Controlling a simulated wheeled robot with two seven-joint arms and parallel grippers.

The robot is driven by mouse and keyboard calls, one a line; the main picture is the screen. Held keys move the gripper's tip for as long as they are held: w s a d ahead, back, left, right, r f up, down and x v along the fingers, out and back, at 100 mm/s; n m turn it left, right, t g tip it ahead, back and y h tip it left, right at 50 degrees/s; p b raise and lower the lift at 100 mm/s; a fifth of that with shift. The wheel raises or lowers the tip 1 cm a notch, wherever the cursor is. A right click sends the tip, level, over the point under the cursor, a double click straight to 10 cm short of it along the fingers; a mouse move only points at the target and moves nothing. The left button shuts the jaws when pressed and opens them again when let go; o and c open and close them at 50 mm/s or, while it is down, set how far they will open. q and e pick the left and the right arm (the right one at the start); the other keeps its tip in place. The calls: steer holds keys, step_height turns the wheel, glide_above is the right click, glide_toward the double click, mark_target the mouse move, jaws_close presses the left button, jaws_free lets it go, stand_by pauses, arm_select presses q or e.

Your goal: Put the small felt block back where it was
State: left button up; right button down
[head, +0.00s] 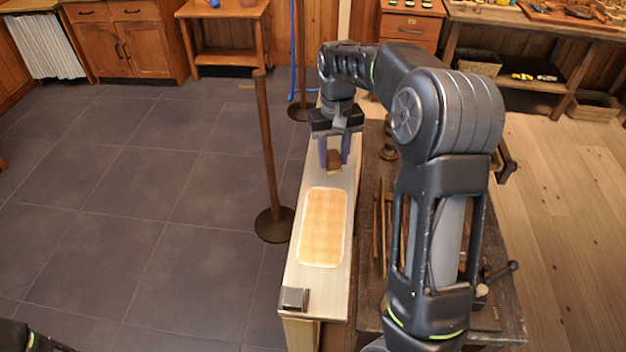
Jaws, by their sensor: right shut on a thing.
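My right gripper (334,154) is above the far part of a narrow pale bench top (313,178), fingers pointing down. It is shut on a small brown block (334,159), which looks like the felt block. A yellowish bit shows at the block's lower end; I cannot tell whether it touches the bench top. A pale orange checked mat (325,228) with rounded corners lies on the bench top, nearer than the gripper. My left gripper is not in view.
A small dark grey block-like piece (294,299) sits at the bench top's near left corner. A dark worktable (371,185) with rods and tools adjoins on the right, partly behind my right arm. A post on a round base (273,225) stands to the left.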

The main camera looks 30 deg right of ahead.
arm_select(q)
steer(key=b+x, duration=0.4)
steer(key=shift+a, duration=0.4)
arm_select(e)
steer(key=w+a+f+n, duration=0.1)
steer(key=a, duration=0.8)
steer(key=a+f+n, duration=0.1)
steer(key=a+n, duration=0.1)
steer(key=a, duration=0.8)
steer(key=shift+w+a+f+n, duration=0.3)
steer(key=shift+w, duration=0.05)
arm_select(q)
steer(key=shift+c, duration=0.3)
